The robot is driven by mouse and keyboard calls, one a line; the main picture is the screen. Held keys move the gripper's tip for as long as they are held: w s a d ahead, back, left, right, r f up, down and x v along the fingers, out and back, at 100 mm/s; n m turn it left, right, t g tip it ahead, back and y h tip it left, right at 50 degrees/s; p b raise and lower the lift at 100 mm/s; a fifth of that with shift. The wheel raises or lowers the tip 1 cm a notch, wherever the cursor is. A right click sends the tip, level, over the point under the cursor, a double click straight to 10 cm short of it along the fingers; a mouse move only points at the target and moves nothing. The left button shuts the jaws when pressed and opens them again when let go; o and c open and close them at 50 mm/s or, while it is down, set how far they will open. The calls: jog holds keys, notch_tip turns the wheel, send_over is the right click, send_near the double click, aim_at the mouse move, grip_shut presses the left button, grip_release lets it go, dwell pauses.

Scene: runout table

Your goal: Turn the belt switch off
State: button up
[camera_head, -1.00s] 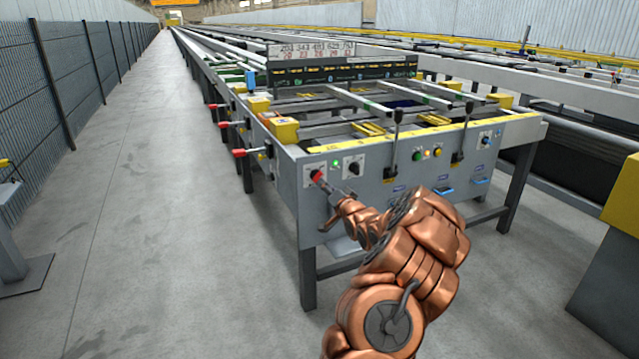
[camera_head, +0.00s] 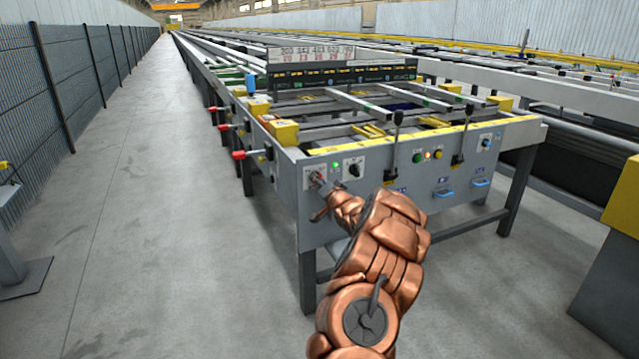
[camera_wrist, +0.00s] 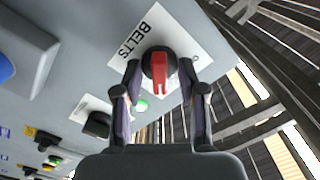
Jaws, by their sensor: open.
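The belt switch (camera_wrist: 160,68) is a red-handled rotary knob on a black base, mounted on a white plate marked BELTS (camera_wrist: 135,42) in the wrist view. In the head view its plate (camera_head: 309,172) is at the left of the grey front panel, and my gripper hides most of the knob. My gripper (camera_wrist: 160,88) is open, with one finger on each side of the knob. I cannot tell whether either finger touches it. In the head view my gripper (camera_head: 322,184) is right at the panel.
A black rotary knob (camera_head: 355,170) and a lit green lamp (camera_head: 336,165) sit just right of the switch. Two upright levers (camera_head: 396,135) stand farther right along the panel. Red-tipped handles (camera_head: 238,155) jut from the table's left side. The left aisle floor is clear.

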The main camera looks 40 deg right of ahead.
grip_shut()
dwell(0.5)
jog(key=n+b, duration=0.4)
jog(key=n, duration=1.3)
jog(key=shift+f+n, duration=0.15)
jog(key=shift+n, duration=0.25)
dwell(0.4)
